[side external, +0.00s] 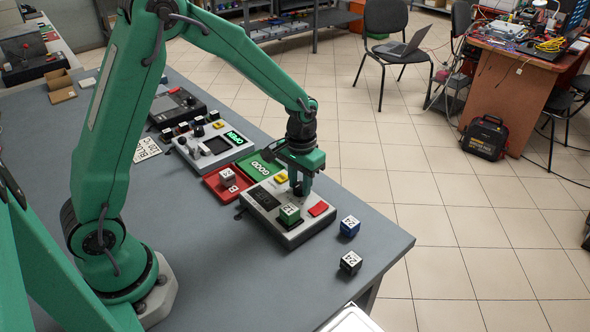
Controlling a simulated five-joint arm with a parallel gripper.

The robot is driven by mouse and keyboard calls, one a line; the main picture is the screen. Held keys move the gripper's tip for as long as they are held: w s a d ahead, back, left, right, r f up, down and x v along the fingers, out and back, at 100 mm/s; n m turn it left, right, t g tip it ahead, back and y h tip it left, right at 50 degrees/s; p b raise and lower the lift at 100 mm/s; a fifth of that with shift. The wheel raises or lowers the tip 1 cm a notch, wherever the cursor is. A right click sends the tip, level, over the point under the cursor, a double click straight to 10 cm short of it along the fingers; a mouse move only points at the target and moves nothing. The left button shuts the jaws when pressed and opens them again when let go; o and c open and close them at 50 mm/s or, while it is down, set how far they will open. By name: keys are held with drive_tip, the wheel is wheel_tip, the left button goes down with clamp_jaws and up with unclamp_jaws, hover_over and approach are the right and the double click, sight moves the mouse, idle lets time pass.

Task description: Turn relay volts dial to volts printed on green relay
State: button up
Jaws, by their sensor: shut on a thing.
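The green relay (289,214) sits upright on the pale grey test box (290,239), near its front. Its white top bears dark upside-down print that looks like 12, but it is too small to be sure. My gripper (300,188) points down over the back right part of this box, behind the green relay. Its jaws are shut on what seems to be the volts dial, which the fingers hide. The dial's setting cannot be read. The box also has a dark display (263,198), a yellow part (281,178) and a red button (319,208).
A blue relay (349,227) and a black relay (350,263) stand right of the box near the table edge. A red tray (213,186) holding a relay (227,178) and a green GOOD tray (254,169) lie behind. Another control box (213,146) stands farther back.

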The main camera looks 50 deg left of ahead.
sight(300, 185)
drive_tip(key=shift+s+d+f, duration=0.1)
drive_tip(key=shift+s+d, duration=0.05)
drive_tip(key=shift+d, duration=0.05)
drive_tip(key=o, duration=1)
drive_tip(key=shift+a, duration=0.1)
drive_tip(key=shift+r, duration=0.9)
wheel_tip(300, 185, up, 6)
drive_tip(key=shift+f, duration=0.2)
drive_tip(key=shift+r, duration=0.25)
